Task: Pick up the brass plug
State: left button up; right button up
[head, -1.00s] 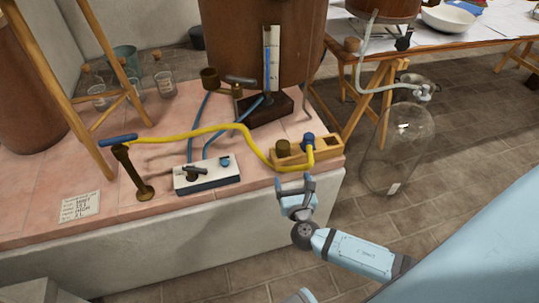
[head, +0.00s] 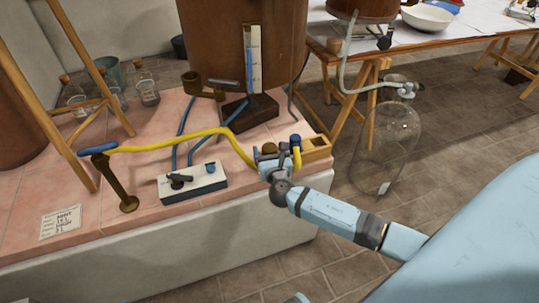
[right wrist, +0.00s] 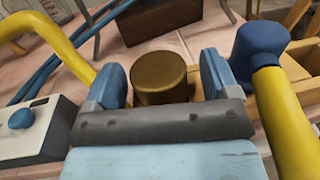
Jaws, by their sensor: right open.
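The brass plug (right wrist: 158,82) is a short, dull brown-gold cylinder. In the right wrist view its round top shows between the two blue fingers of my open right gripper (right wrist: 162,70), with a finger on either side. I see a gap at the right finger; contact on the left is hard to judge. In the head view my right gripper (head: 270,157) is over the left end of the wooden rack (head: 317,149) and hides most of the plug. My left gripper is not in view.
A yellow hose (head: 190,137) with a blue-capped end (head: 295,140) stands close right of the plug. A white valve box (head: 193,183) is to the left. A copper vessel (head: 215,45) stands behind. A glass carboy (head: 388,145) is on the floor at right.

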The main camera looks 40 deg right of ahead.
aim_at(270, 148)
jog(key=c, duration=1.1)
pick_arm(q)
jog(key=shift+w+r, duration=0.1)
pick_arm(e)
jog(key=shift+r, duration=0.1)
jog(key=shift+r+p, duration=0.35)
jog(key=shift+r, duration=0.25)
notch_tip(270, 148, up, 5)
jog(key=shift+p, duration=1.1)
pick_arm(q)
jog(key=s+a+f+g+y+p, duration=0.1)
jog(key=p, duration=0.1)
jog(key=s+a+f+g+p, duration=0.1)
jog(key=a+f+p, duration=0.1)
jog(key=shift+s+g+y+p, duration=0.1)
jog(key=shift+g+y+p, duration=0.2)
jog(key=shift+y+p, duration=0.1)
pick_arm(e)
notch_tip(270, 148, up, 14)
jog(key=shift+f, duration=0.15)
